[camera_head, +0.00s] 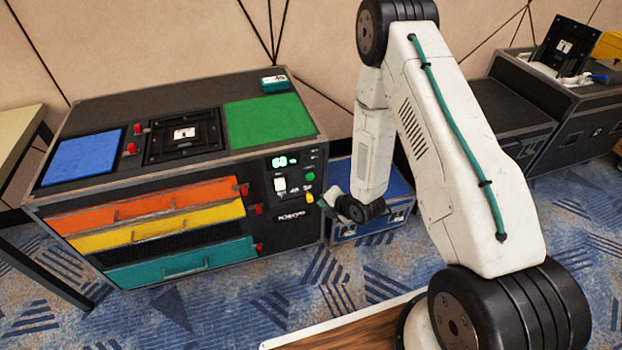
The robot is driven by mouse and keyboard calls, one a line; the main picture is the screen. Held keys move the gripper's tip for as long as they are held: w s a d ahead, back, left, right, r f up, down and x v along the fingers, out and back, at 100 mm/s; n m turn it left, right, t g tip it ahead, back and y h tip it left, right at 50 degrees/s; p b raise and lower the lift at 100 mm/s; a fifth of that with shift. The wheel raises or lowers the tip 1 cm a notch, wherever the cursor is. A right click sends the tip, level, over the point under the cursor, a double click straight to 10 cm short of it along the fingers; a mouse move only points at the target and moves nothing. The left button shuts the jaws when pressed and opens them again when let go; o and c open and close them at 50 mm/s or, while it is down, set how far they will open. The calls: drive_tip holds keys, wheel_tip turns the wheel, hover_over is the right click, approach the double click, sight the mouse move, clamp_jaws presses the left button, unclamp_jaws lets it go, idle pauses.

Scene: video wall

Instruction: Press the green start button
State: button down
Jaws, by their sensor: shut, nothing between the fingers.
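A small round green button (310,177) sits on the right side of the black control panel (290,222) on the front of the cabinet. A yellow button (310,198) is just below it, and a white switch (280,184) is to its left. My gripper (327,199) is at the panel's right edge, below and to the right of the green button. It is shut and empty, and small in this view. I cannot tell how far its tips are from the panel. The green button is not hidden.
The cabinet has orange (150,206), yellow (160,228) and teal (180,264) drawers with red knobs. A lit green display (280,161) is above the switch. A blue case (370,212) stands behind my gripper. Dark cases (540,110) stand at the right.

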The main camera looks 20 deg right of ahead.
idle(0.3)
approach(309, 180)
drive_tip(key=shift+w+a+f, duration=0.3)
drive_tip(key=shift+w+f, duration=0.1)
drive_tip(key=shift+f, duration=0.4)
drive_tip(key=shift+w+a+f, duration=0.3)
drive_tip(key=shift+w+f, duration=0.15)
drive_tip(key=shift+f, duration=0.3)
drive_tip(key=shift+w+a+f, duration=0.3)
drive_tip(key=shift+w+f, duration=0.1)
drive_tip(key=shift+f, duration=0.4)
drive_tip(key=shift+w, duration=0.15)
drive_tip(key=shift+w, duration=0.3)
drive_tip(key=shift+w, duration=0.55)
idle(0.8)
drive_tip(key=shift+s, duration=1)
drive_tip(key=shift+s, duration=2.5)
